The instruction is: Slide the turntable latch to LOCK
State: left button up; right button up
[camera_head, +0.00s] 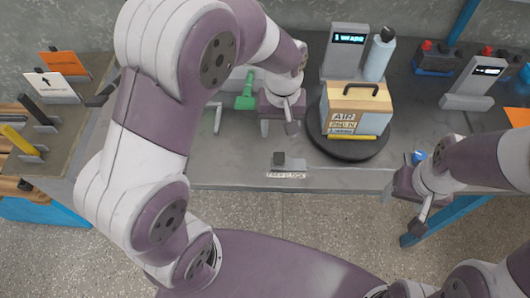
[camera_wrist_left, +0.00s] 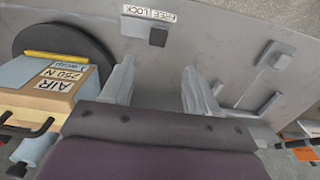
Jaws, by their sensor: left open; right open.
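The latch is a small dark knob (camera_head: 279,158) on a light plate at the table's front edge, with a FREE LOCK label (camera_head: 286,175) below it. The knob sits at the left, FREE end; the wrist view shows the knob (camera_wrist_left: 158,37) upside down, at the FREE side. The black turntable (camera_head: 347,151) is behind and right of it, carrying a blue and tan AIR box (camera_head: 357,108). My left gripper (camera_head: 279,127) is open and empty, behind the latch and left of the turntable; its fingers (camera_wrist_left: 153,85) show apart. My right gripper (camera_head: 404,212) is open at the front right edge.
A grey display stand (camera_head: 343,50) and a bottle (camera_head: 380,54) stand behind the box. A green object (camera_head: 245,98) lies left of my left gripper. Batteries (camera_head: 435,58) are at the back right. The tabletop between latch and turntable looks clear.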

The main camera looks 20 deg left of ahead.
aim_at(279, 157)
pick_arm(q)
notch_tip(279, 157, down, 11)
jog(key=shift+d, duration=0.1)
jog(key=shift+w+d+f, duration=0.1)
jog(key=shift+d+f, duration=0.05)
jog(key=shift+f, duration=0.2)
grip_shut()
jog(key=d, duration=0.2)
jog(key=w+d, duration=0.1)
jog(key=d, duration=0.1)
jog(key=shift+w+d+p, duration=0.2)
jog(key=shift+d+p, duration=0.2)
jog(key=shift+a, duration=0.1)
jog(key=shift+c, duration=1.8)
grip_release()
jog(key=o, duration=0.4)
jog(key=shift+d, duration=0.25)
jog(key=shift+c, duration=0.2)
